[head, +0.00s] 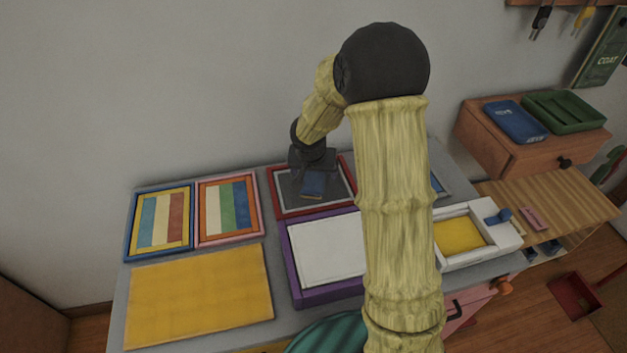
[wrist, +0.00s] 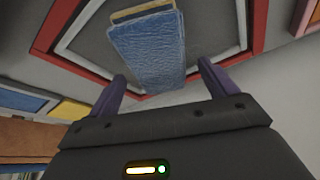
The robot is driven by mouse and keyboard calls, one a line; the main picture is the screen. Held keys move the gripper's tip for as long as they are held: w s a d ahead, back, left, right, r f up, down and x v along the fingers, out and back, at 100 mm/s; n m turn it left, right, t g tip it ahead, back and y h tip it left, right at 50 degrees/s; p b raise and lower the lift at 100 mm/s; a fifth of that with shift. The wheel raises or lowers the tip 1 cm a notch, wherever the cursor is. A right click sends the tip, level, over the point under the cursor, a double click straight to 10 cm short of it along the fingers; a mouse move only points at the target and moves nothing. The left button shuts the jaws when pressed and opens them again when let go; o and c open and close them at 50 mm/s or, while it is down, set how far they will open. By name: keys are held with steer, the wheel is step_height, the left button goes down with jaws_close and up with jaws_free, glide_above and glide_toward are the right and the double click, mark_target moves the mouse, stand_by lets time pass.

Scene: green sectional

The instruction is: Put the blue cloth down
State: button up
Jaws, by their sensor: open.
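The blue cloth (head: 314,186) is a small folded rectangle within the red-framed grey panel (head: 280,206) at the back of the table. In the wrist view the cloth (wrist: 148,50) lies over the grey panel inside the red frame (wrist: 70,66), with a yellowish edge showing at its far end. My gripper (head: 312,171) is above the panel, right at the cloth. In the wrist view its purple fingers (wrist: 161,70) are spread apart, one to each side of the cloth's near end. I cannot tell whether either finger touches it.
Two striped framed panels (head: 160,220) and a yellow sheet (head: 200,297) lie to the left. A purple-edged white tray (head: 325,246) is in front. A white box with yellow inside (head: 460,234) is at right. My arm hides part of the table.

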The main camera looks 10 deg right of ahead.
mark_target(314, 173)
steer(key=shift+w+f, duration=0.15)
steer(key=shift+f, duration=0.3)
steer(key=c, duration=1.2)
steer(key=shift+o, duration=0.2)
steer(key=shift+r, duration=0.15)
step_height(314, 173, up, 10)
steer(key=p, duration=0.2)
steer(key=shift+p, duration=0.3)
steer(key=shift+d, duration=0.1)
